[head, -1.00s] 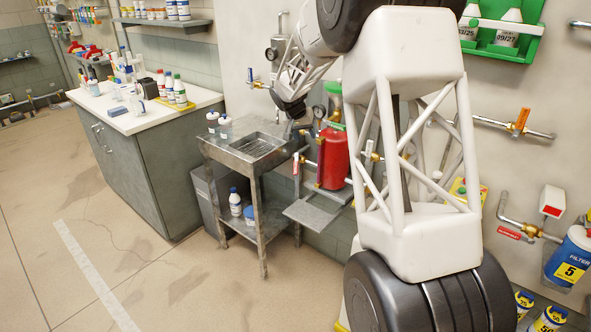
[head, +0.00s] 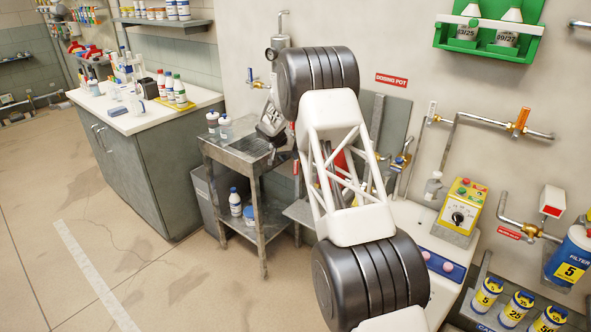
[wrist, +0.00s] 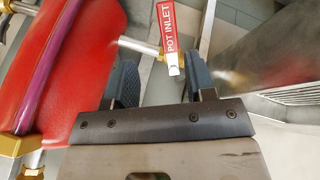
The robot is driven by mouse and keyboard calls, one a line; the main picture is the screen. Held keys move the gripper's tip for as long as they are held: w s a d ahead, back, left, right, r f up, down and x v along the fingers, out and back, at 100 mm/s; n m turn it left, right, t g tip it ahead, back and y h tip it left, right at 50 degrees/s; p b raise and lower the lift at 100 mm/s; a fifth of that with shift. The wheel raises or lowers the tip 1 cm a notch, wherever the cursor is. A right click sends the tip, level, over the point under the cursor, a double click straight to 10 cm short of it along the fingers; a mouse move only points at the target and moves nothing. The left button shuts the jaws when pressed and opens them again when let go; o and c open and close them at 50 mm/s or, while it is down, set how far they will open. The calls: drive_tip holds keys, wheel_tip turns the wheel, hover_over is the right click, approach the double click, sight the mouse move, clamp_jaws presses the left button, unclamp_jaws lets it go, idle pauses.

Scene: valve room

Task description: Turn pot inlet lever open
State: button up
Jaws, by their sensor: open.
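The pot inlet lever (wrist: 178,28) shows in the wrist view as a red handle with white "POT INLET" lettering. It ends in a pale metal piece at its lower end, beside a light pipe stub. My gripper (wrist: 160,80) is open, and the lever's lower end appears between its two dark fingers; whether they touch it I cannot tell. The red pot (wrist: 65,70) fills the left of the wrist view. In the head view my arm covers most of the pot, and I cannot make out the fingers or lever clearly.
A steel sink stand (head: 236,152) is left of the arm. A "DOSING POT" sign (head: 397,80) is on the wall behind. A yellow control box (head: 461,207), valve piping (head: 480,120) and a blue filter (head: 572,255) are at right. Open floor lies at front left.

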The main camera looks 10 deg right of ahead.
sight(295, 168)
drive_tip(key=shift+w+a+f, duration=0.15)
drive_tip(key=shift+w+f, duration=0.3)
drive_tip(key=shift+f, duration=0.3)
drive_tip(key=shift+f, duration=0.1)
drive_tip(key=shift+x, duration=3.8)
drive_tip(key=shift+c, duration=0.3)
clamp_jaws()
